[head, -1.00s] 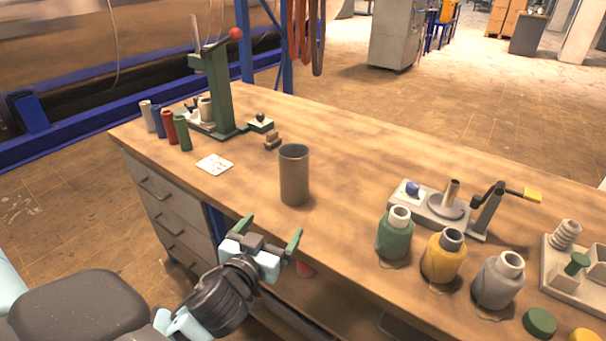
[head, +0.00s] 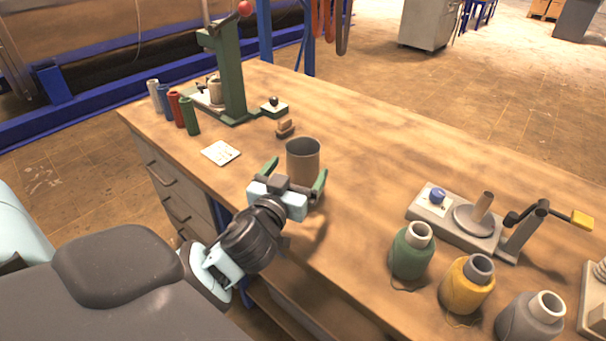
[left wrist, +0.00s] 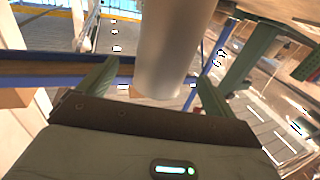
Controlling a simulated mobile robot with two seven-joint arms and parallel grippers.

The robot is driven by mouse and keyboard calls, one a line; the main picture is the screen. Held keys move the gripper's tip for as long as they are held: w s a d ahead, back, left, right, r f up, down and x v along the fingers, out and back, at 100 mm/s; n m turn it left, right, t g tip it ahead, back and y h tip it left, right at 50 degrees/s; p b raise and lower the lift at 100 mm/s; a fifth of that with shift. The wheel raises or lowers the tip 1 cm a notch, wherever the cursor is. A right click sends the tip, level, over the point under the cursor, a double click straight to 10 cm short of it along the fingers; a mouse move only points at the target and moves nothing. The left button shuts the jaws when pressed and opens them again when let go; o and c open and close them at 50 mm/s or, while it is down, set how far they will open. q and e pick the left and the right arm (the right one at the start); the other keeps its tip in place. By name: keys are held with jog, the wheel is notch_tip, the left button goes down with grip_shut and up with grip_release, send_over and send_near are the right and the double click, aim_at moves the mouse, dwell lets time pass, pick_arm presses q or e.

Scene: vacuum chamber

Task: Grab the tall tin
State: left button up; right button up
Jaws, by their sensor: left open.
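The tall tin (head: 303,158) is a grey-brown open-topped cylinder standing upright on the wooden workbench. My left gripper (head: 296,178) is open, with its green fingers on either side of the tin's near part in the head view. The gripper body hides the tin's lower part there. In the left wrist view the tin (left wrist: 168,50) rises between the two spread green fingers (left wrist: 155,95). I cannot tell whether either finger touches it. My right gripper is not in view.
Green (head: 411,251), yellow (head: 466,285) and grey (head: 530,318) spools stand along the near edge at right. A winding device (head: 470,222) sits behind them. A white card (head: 221,153), small coloured cylinders (head: 190,117) and a green press (head: 233,80) are at left.

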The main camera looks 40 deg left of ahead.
aim_at(309, 150)
pick_arm(q)
jog(key=shift+w+a, duration=0.1)
jog(key=shift+w, duration=0.15)
jog(key=shift+p+x, duration=0.4)
jog(key=shift+x, duration=1.85)
jog(key=shift+a+f, duration=0.1)
jog(key=shift+f, duration=0.05)
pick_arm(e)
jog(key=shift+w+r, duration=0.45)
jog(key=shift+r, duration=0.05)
pick_arm(q)
jog(key=c, duration=1.1)
